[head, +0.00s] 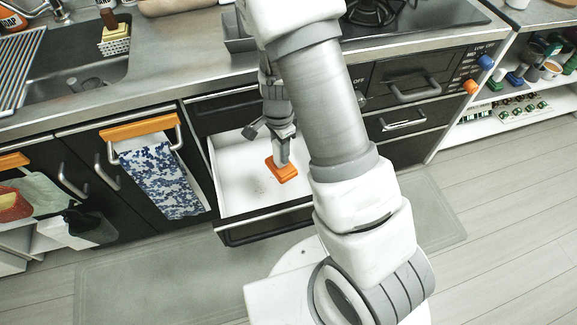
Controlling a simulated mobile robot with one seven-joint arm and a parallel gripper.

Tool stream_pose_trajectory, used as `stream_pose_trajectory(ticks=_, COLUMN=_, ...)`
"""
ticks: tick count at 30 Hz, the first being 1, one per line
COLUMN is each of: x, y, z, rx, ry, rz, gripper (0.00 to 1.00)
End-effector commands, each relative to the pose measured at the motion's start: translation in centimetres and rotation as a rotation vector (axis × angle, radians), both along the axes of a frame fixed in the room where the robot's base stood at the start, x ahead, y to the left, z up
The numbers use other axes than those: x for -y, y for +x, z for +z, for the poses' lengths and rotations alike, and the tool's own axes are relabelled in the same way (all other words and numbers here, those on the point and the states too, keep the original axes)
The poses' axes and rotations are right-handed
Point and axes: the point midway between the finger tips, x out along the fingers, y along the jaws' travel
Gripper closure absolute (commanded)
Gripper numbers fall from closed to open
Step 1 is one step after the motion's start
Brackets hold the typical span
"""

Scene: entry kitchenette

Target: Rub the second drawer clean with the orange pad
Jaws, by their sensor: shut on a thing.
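The orange pad (283,170) is held at the tip of my gripper (281,155), which is shut on it. The pad is over the right part of an open drawer (235,188). I cannot tell whether the pad touches the drawer floor. The drawer is pulled out below a closed drawer front, and its white inside looks empty apart from a faint greyish patch near the pad. My arm hides the drawer's right side.
A blue and white towel (155,178) hangs on the cabinet door left of the drawer. A grey counter with a sink (75,60) and a stove (400,12) lies above. A shelf unit (525,105) stands at the right. A mat (150,275) covers the floor in front.

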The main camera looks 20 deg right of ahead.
Motion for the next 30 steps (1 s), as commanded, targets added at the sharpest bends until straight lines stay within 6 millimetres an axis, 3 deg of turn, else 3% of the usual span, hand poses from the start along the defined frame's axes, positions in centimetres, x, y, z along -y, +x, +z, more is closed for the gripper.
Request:
stream_pose_trajectory(ticks=1, x=0.4, y=-0.8, z=-1.6, rx=-0.006, ry=-0.001, rz=-0.1, gripper=1.0)
stream_pose_trajectory(ticks=3, x=0.9, y=-1.6, z=-2.9, rx=-0.003, ry=-0.001, rz=-0.219, gripper=1.0)
stream_pose_trajectory(ticks=8, x=1.4, y=-2.4, z=-4.3, rx=0.002, ry=0.0, rz=-0.352, gripper=1.0)
stream_pose_trajectory(ticks=30, x=1.3, y=-2.4, z=-10.2, rx=0.001, ry=0.001, rz=-0.357, gripper=1.0)
